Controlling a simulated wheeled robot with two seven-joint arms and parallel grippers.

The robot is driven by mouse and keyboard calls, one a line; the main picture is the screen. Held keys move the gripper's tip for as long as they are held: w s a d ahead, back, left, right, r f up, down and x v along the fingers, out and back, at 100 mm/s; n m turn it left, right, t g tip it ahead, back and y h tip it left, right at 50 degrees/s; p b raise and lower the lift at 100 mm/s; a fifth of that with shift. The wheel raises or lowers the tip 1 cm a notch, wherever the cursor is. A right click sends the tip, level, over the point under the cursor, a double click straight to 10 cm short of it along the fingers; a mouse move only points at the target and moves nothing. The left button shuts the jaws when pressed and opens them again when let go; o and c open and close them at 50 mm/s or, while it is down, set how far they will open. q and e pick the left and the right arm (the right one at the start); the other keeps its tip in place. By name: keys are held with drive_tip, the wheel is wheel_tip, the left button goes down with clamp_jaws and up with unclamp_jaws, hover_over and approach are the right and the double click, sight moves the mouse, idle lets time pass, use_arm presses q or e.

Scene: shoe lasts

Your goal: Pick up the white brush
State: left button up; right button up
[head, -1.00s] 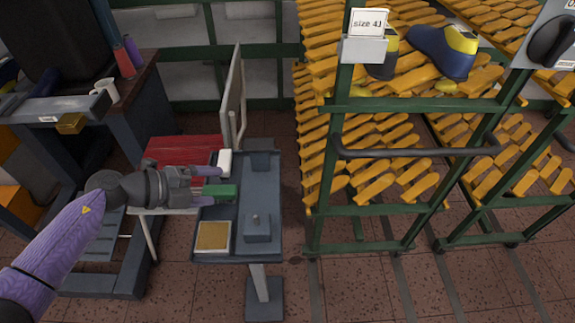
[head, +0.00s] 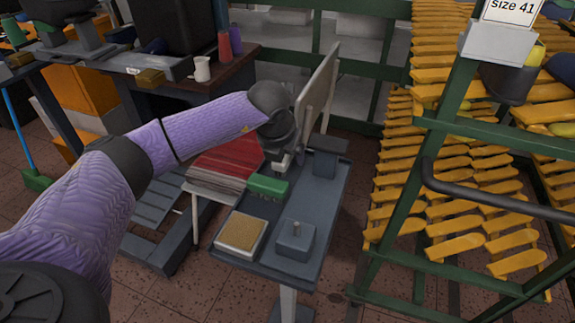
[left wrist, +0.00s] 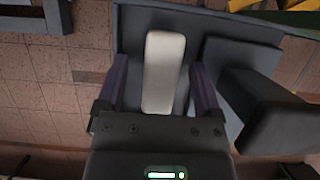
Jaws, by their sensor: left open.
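The white brush (left wrist: 163,72) lies on the grey stand top, seen from above in the left wrist view. My left gripper (left wrist: 159,85) is open, with one purple finger on each side of the brush and a gap showing on both sides. In the head view my left gripper (head: 289,154) points down over the far left part of the stand top and hides most of the brush; only a small pale part (head: 283,163) shows. My right gripper is in neither view.
On the grey stand (head: 263,259) are a green brush (head: 268,186), a tan-topped pad (head: 241,235) and grey blocks (head: 295,240). An upright panel (head: 318,88) stands behind. A red stack (head: 225,162) is at left, a green rack (head: 455,110) at right.

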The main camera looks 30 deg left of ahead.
use_arm(q)
drive_tip(key=c, duration=1.1)
clamp_jaws()
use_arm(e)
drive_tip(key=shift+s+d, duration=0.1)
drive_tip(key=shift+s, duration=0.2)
